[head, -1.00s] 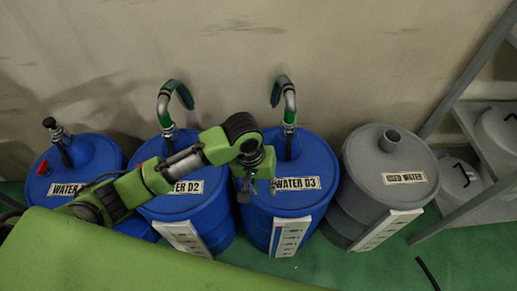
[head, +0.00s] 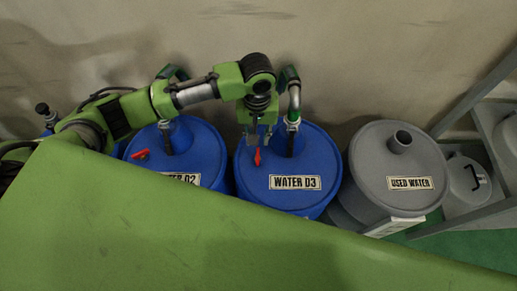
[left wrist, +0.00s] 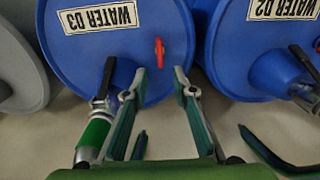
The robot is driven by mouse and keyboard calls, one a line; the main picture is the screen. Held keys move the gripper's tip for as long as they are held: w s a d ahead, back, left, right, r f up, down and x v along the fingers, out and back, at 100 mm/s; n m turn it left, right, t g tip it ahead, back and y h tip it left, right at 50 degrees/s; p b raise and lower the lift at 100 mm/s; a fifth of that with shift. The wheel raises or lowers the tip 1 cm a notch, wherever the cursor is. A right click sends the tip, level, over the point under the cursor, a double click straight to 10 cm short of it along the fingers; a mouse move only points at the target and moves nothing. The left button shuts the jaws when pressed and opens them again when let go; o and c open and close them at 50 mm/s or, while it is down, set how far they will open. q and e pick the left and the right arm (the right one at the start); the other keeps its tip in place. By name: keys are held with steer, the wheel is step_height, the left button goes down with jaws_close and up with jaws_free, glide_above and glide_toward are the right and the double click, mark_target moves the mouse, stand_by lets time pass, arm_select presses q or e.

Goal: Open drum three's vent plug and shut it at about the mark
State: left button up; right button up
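Drum three is the blue drum labelled WATER D3 (head: 310,201), in the middle of the head view; it also shows upside down in the left wrist view (left wrist: 80,58). Its red vent plug (head: 257,157) stands on the lid's left side; it also shows in the left wrist view (left wrist: 159,52). My left gripper (head: 260,136) is over the lid near the plug. In the left wrist view its fingers (left wrist: 160,80) are apart and empty, with the plug just beyond the gap between the tips. The drum's front gauge strip is hidden. My right gripper is not in view.
A hose with a black-handled valve (left wrist: 105,85) rises from drum three's lid beside my left finger. The WATER D2 drum (head: 207,150) stands left, with its own red plug (head: 140,155). The grey USED WATER drum (head: 375,165) and a metal rack (head: 475,90) stand right.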

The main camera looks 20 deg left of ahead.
mark_target(258, 155)
arm_select(q)
step_height(258, 155, down, 10)
steer(key=shift+f+b, duration=0.2)
steer(key=shift+b, duration=0.15)
jaws_close()
